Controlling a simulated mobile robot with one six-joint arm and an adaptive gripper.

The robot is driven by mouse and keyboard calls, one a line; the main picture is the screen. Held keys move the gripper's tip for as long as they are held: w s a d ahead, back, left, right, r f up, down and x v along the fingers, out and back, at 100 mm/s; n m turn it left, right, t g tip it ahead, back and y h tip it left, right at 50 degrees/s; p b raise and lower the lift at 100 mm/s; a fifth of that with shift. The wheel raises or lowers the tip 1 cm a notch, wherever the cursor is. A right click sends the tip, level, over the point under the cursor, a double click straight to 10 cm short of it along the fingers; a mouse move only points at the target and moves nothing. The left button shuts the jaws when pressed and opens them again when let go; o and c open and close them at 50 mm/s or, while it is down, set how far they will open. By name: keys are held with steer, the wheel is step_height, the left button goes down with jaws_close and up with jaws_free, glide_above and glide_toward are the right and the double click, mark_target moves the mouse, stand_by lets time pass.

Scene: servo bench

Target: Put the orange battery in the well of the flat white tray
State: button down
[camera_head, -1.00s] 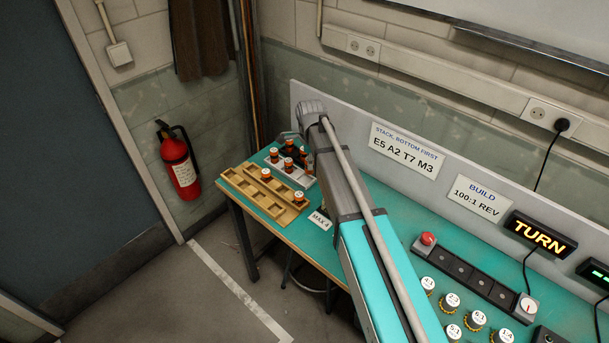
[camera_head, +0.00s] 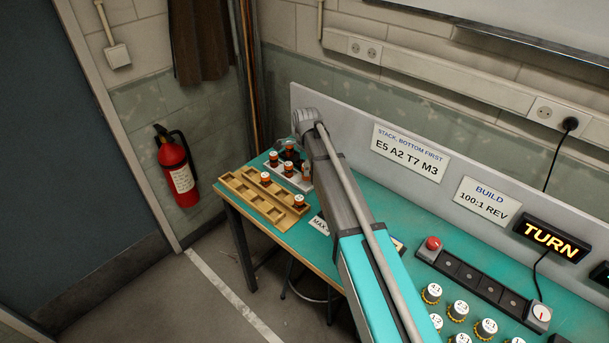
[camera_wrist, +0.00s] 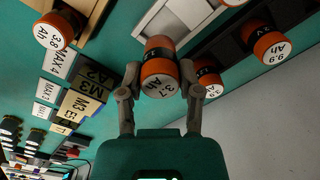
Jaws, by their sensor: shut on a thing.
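My gripper (camera_wrist: 160,92) is shut on an orange battery (camera_wrist: 158,66) with a black band; its white end reads 3.7 Ah. In the wrist view a flat white tray (camera_wrist: 150,22) with a raised rim lies just beyond the held battery, partly cut off by the top edge. The held battery overlaps its near edge in the picture; I cannot tell its height above it. In the head view my gripper (camera_head: 291,145) is small at the bench's far left end, largely hidden by my arm, and its battery cannot be told apart from the others.
More orange batteries stand close by: one marked 3.8 Ah (camera_wrist: 55,31) at left and one marked 9.9 Ah (camera_wrist: 268,44) at right. A wooden rack (camera_head: 246,193) with two batteries lies along the bench's left edge. Label cards (camera_wrist: 84,88) lie near the gripper.

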steer(key=shift+w+a+f+b, duration=0.15)
steer(key=shift+w+f+b, duration=0.25)
steer(key=shift+f+b, duration=1.55)
steer(key=shift+f, duration=0.05)
steer(key=shift+f, duration=0.2)
steer(key=shift+c, duration=1.4)
jaws_free()
steer(key=shift+r, duration=0.1)
steer(key=shift+r, duration=0.15)
step_height(320, 180, up, 12)
steer(key=p, duration=1.2)
steer(key=shift+s, duration=0.1)
